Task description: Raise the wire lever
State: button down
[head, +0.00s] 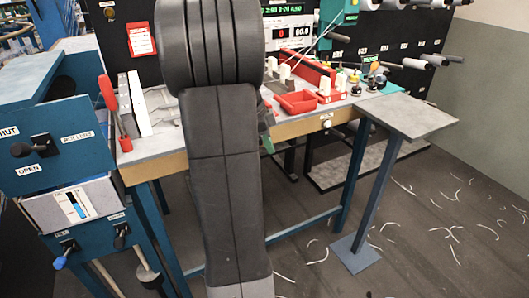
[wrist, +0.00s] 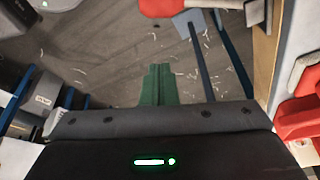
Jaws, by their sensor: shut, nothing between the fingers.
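On the lower left of the head view, a teal control cabinet (head: 60,175) carries several levers. One lever has a blue tip (head: 60,262) and points down and left. A dark knob or lever (head: 121,235) sits to its right. The small labels above them are too blurred to read, so I cannot tell which one is the wire lever. My gripper's green fingers (wrist: 157,85) are together and empty in the wrist view, above the floor. In the head view my arm hides most of the gripper.
A workbench (head: 170,165) with red trays (head: 298,102) and a red-handled tool (head: 107,92) stands behind my arm. A grey side stand (head: 408,114) is at the right. A HUT/OPEN and ROLLERS switch (head: 41,145) is on the cabinet. White scraps litter the open floor.

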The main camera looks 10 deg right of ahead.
jog(key=v, duration=0.7)
jog(key=shift+p, duration=0.3)
jog(key=shift+w+a, duration=0.1)
jog(key=shift+w, duration=0.05)
jog(key=w+d+f+n+t+y+p, duration=0.1)
jog(key=w+d+f+n+t+p, duration=0.1)
jog(key=w+d+f+n+p, duration=0.2)
jog(key=shift+d+f+n+t+p, duration=0.4)
jog(key=shift+d+f+n+p, duration=1.45)
jog(key=shift+f+n, duration=1.05)
jog(key=shift+w+a+f, duration=0.1)
jog(key=shift+a+f, duration=0.05)
jog(key=shift+a, duration=0.05)
jog(key=shift+f+m, duration=0.1)
jog(key=shift+m, duration=0.2)
